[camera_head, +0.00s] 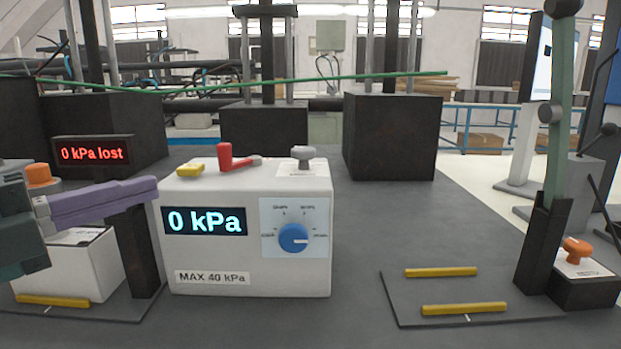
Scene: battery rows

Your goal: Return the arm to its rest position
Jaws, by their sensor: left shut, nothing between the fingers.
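My left gripper (152,188) comes in from the left edge with purple fingers. The fingers are closed together and hold nothing. They lie level, in front of a dark post and just left of the white box (250,265). I cannot tell whether they touch either. The white box has a display (204,221) reading 0 kPa, a blue dial (293,238) and a label "MAX 40 kPa". A red lever (225,156), a yellow block (190,170) and a grey knob (303,153) are on its top. My right gripper is not in view.
An orange knob (39,174) shows behind my left gripper. A red display (92,153) reads "0 kPa lost". At right, a dark plate (400,300) with yellow bars lies beside a black post (543,245) with a green lever.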

